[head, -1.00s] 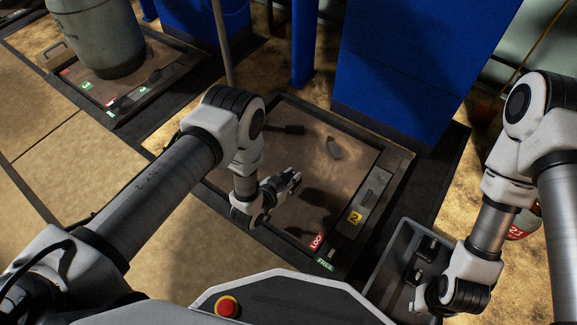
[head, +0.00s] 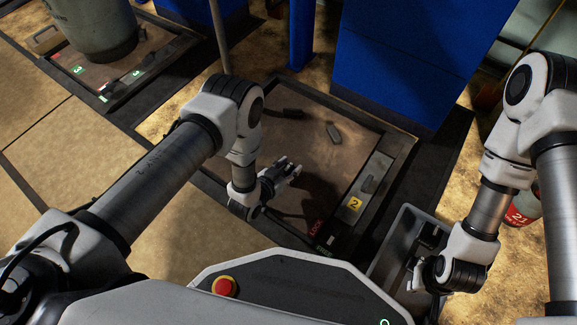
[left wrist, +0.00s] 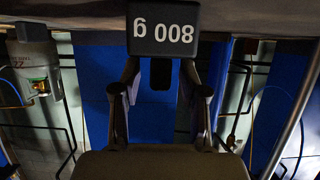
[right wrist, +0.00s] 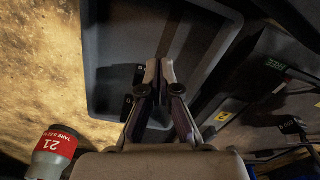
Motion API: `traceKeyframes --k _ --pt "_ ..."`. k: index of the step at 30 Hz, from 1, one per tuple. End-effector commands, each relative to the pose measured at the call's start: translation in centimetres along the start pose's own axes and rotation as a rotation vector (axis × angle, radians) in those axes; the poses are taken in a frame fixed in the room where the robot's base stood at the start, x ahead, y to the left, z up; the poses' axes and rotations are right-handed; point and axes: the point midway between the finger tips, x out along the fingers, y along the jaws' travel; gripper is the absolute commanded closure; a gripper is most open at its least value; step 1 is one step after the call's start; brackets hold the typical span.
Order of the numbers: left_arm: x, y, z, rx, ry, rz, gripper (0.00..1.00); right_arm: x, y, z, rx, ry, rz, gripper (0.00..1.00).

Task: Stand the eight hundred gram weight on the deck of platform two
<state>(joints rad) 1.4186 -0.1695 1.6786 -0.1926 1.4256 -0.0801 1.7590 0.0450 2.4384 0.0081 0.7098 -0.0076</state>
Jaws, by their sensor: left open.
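The eight hundred gram weight (left wrist: 163,28) is a dark block with a white "800 g" label, upside down in the left wrist view. Its narrow dark knob (left wrist: 161,74) shows between the spread fingers. My left gripper (head: 290,168) is open, low over the brown deck of platform two (head: 285,140). It also shows in the left wrist view (left wrist: 160,90). My right gripper (right wrist: 160,68) is shut and empty near the grey tray (right wrist: 101,50).
Platform two has a side panel with a yellow "2" label (head: 355,204). A dark elongated shape (head: 287,113) shows on the deck. The tray (head: 381,262) holds dark pieces. A blue cabinet (head: 410,60) stands behind, and a red-labelled cylinder (head: 524,208) is at right.

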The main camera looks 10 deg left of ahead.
Motion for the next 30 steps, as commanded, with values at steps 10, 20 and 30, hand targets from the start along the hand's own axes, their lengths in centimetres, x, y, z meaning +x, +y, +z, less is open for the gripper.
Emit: traceKeyframes --k 10,20,30 --pt "-6.4 -0.1 -1.0 -0.002 -0.006 -0.002 0.57 -5.1 -0.1 0.7 0.008 -0.023 -0.003 1.0" --pt "-12.0 0.0 -0.4 -0.001 -0.001 -0.001 0.57 -7.8 -0.1 0.8 0.0 -0.028 -0.004 1.0" --pt "-12.6 -0.7 0.1 -0.013 -0.082 -0.014 0.57 -7.7 -0.1 0.8 -0.001 -0.029 -0.004 1.0"
